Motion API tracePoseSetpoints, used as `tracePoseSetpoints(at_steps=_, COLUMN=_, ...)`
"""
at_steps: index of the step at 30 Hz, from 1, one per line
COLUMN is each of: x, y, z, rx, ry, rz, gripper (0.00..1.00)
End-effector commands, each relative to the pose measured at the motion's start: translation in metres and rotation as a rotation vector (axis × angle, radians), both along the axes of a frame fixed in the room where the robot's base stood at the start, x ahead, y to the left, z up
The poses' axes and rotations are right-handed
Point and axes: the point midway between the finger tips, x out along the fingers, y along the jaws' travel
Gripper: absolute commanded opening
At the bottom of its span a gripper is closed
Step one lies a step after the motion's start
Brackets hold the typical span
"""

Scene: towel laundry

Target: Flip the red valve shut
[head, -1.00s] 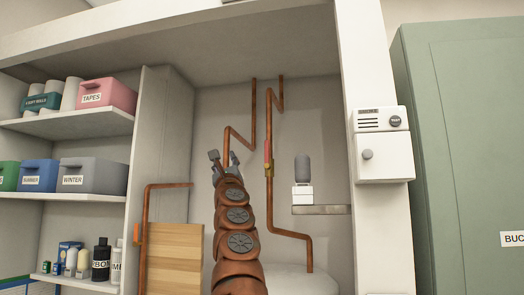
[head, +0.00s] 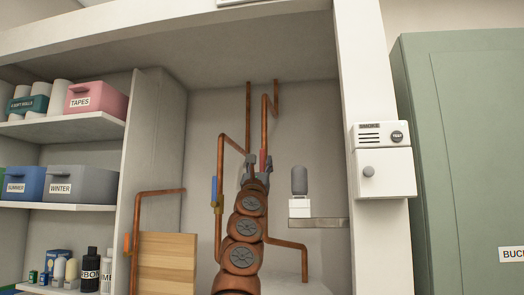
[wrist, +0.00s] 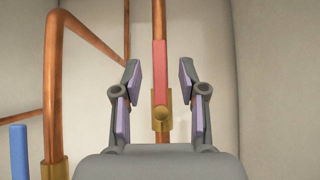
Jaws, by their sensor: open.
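The red valve handle (wrist: 160,72) stands upright, in line with its copper pipe, above a brass valve body (wrist: 161,118) in the wrist view. My gripper (wrist: 160,80) is open, with one finger on each side of the red handle and gaps showing on both sides. I cannot tell how far the fingertips are from it in depth.
A blue valve handle (head: 214,190) stands upright on the pipe to the left. To the right are a grey shelf (head: 330,223) with a grey-topped white device (head: 299,185). A wooden panel (head: 167,262) stands at lower left.

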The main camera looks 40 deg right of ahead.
Motion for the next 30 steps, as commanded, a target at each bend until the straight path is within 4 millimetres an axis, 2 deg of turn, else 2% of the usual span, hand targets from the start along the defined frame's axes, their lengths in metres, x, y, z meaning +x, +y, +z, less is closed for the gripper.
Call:
tracePoseSetpoints(at_steps=1, x=0.001, y=-0.003, z=0.008, rx=-0.001, ry=0.001, rz=-0.003, gripper=0.42)
tracePoseSetpoints(at_steps=12, x=0.014, y=-0.019, z=0.026, rx=-0.002, ry=0.003, rz=-0.002, gripper=0.42)
tracePoseSetpoints(at_steps=30, x=0.018, y=-0.025, z=0.030, rx=0.000, ry=0.001, rz=0.001, gripper=0.40)
